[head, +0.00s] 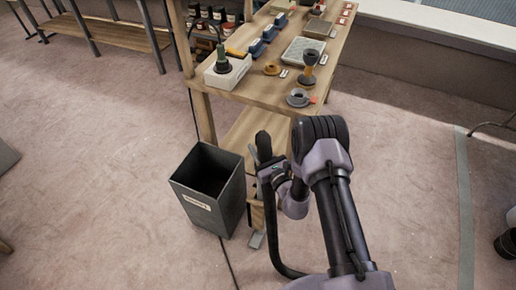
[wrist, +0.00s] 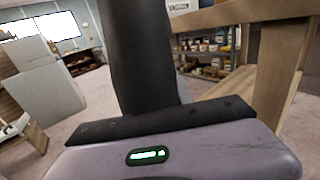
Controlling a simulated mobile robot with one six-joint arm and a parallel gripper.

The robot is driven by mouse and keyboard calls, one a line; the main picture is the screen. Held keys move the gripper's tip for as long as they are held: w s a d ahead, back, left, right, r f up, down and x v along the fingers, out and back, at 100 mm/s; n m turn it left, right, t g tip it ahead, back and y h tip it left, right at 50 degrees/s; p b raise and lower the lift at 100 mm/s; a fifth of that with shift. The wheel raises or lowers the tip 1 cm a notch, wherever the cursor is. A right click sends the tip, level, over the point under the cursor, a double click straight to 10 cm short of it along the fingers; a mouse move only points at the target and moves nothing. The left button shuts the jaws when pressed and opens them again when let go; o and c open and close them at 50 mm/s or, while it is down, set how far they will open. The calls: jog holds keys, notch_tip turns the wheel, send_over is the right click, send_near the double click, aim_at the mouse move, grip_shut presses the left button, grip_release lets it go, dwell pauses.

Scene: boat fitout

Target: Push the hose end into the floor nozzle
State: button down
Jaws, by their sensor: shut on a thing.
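In the head view my gripper (head: 268,167) is at the middle, in front of the workbench's near end. It is shut on the dark hose end (head: 263,143), which stands roughly upright above the jaws. The black hose (head: 274,235) hangs below the gripper and curves back toward my arm's base. In the wrist view a thick dark upright shape (wrist: 140,50), seemingly the hose, fills the centre and hides what is behind it. I cannot make out the floor nozzle for certain; a small grey flat piece (head: 257,240) lies on the floor by the bench leg.
A dark open bin (head: 215,210) stands left of the gripper, close to the wooden workbench (head: 255,92). The bench holds a white block (head: 228,72), a grey tray and several small parts. Open floor lies left and right. A bench leg shows in the wrist view (wrist: 280,65).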

jog(key=shift+s+f, duration=0.15)
jog(key=shift+f, duration=0.25)
jog(key=c, duration=1)
grip_release()
jog(key=shift+r, duration=0.1)
